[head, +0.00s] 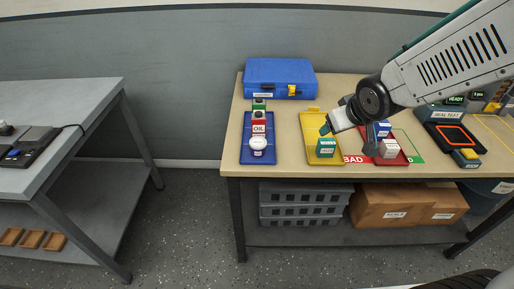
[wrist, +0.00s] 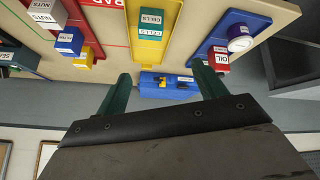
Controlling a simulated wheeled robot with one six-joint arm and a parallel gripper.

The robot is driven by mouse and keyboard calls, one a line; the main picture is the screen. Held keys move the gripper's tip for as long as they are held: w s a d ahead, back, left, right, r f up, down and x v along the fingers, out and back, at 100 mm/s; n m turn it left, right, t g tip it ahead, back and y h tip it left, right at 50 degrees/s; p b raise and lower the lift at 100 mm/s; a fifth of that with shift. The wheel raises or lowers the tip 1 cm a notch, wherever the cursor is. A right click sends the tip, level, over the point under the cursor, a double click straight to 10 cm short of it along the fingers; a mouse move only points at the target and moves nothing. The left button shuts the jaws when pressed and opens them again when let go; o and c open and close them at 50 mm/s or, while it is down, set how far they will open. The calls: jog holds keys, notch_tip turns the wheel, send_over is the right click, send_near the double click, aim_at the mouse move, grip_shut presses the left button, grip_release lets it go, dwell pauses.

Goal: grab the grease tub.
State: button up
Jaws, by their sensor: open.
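A red OIL box (head: 258,129) and a green-topped item stand behind the tub. A green CELLS box (head: 326,148) is in the yellow tray (head: 311,124). A blue case (head: 280,78) lies at the back. A red tray with boxes is at right.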

aim_at(264, 147)
jog(key=w+a+f+n+y, duration=0.1)
jog(key=a+f+y, duration=0.1)
jog(key=a+f, duration=0.2)
jog(key=w+a+f+n+t+y, duration=0.1)
jog(key=w+a+f+n+y, duration=0.1)
jog(key=a, duration=0.5)
jog(key=w+a+f+n+y, duration=0.1)
jog(key=w+a+f+y, duration=0.1)
jog(key=a+f, duration=0.3)
jog(key=shift+w+a+f+n+t+y, duration=0.1)
jog(key=shift+f+n+t+y, duration=0.05)
jog(key=shift+f+y, duration=0.3)
jog(key=shift+w+a+f+n+t+y, duration=0.1)
jog(key=shift+f+n+t+y, duration=0.05)
jog(key=shift+f+y, duration=0.3)
jog(key=x, duration=0.7)
jog(key=shift+f, duration=0.2)
jog(key=c, duration=1.1)
